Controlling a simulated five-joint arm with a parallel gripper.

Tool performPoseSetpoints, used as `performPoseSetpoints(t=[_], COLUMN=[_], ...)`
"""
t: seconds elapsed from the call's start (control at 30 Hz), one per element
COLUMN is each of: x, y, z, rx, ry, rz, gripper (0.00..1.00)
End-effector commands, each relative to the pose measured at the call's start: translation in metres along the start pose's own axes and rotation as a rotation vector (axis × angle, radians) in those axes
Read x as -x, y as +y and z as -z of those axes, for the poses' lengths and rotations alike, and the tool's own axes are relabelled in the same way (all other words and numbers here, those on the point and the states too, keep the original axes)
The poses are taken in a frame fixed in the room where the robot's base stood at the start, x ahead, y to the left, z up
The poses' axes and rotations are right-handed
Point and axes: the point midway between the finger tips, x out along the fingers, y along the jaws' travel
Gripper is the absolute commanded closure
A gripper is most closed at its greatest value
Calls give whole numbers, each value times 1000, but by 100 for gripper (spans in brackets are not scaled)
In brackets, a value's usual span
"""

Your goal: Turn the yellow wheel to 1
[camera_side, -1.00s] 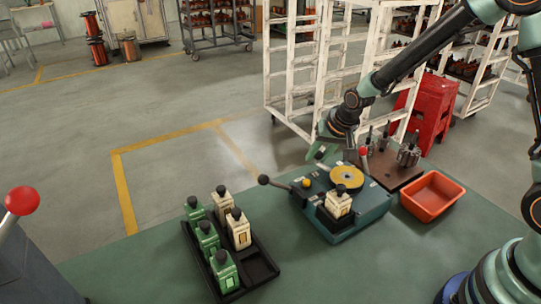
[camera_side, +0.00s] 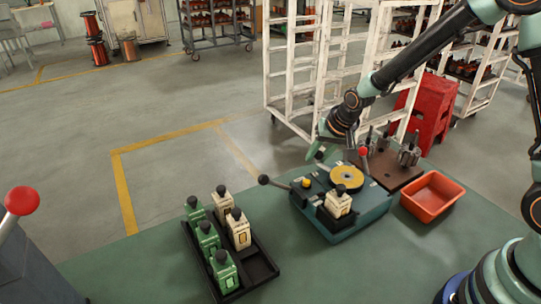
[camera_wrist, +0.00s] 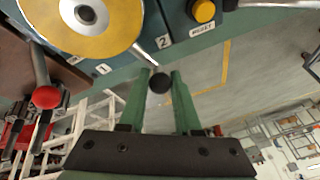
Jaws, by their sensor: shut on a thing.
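The yellow wheel (camera_side: 347,177) lies flat on top of the teal machine box (camera_side: 352,228). In the wrist view the wheel (camera_wrist: 115,38) is at the upper left, with a silver hub. A thin silver rod runs out from its rim to a black ball knob (camera_wrist: 160,83). My gripper (camera_wrist: 161,73) has its green fingers on both sides of this knob and is shut on it. The labels 1 (camera_wrist: 102,68) and 2 (camera_wrist: 163,43) are on the box edge; the rod passes between them, nearer 2. In the side view my gripper (camera_side: 321,150) is behind the box.
A red-knobbed lever (camera_wrist: 45,96) stands beside the wheel. A yellow reset button (camera_side: 307,183) and a black-knobbed lever (camera_side: 264,180) are at the box's left. A cream unit (camera_side: 338,203) sits in its front. A black tray (camera_side: 262,267) and orange bin (camera_side: 432,196) flank the box.

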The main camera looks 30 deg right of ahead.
Motion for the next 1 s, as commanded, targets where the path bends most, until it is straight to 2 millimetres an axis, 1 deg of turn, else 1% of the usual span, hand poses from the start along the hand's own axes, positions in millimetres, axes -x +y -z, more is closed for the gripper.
performPoseSetpoints(t=[0.13, 0.33, 0.6, 0.63, 0.67, 0.7, 1.0], x=[0, 0, -1, -1, -1, -1, 0], y=[2, 10, 11, 10, 10, 10, 10], z=[0, 6, 6, 6, 6, 7, 7], rx=[-13, -119, -126, -125, -125, -125, -124], ry=[-3, -1, -2, -2, -2, -2, 0], rz=[-3, -14, -14, -14, -14, -14, -12], gripper=[100, 100, 100, 57, 45, 39, 39])
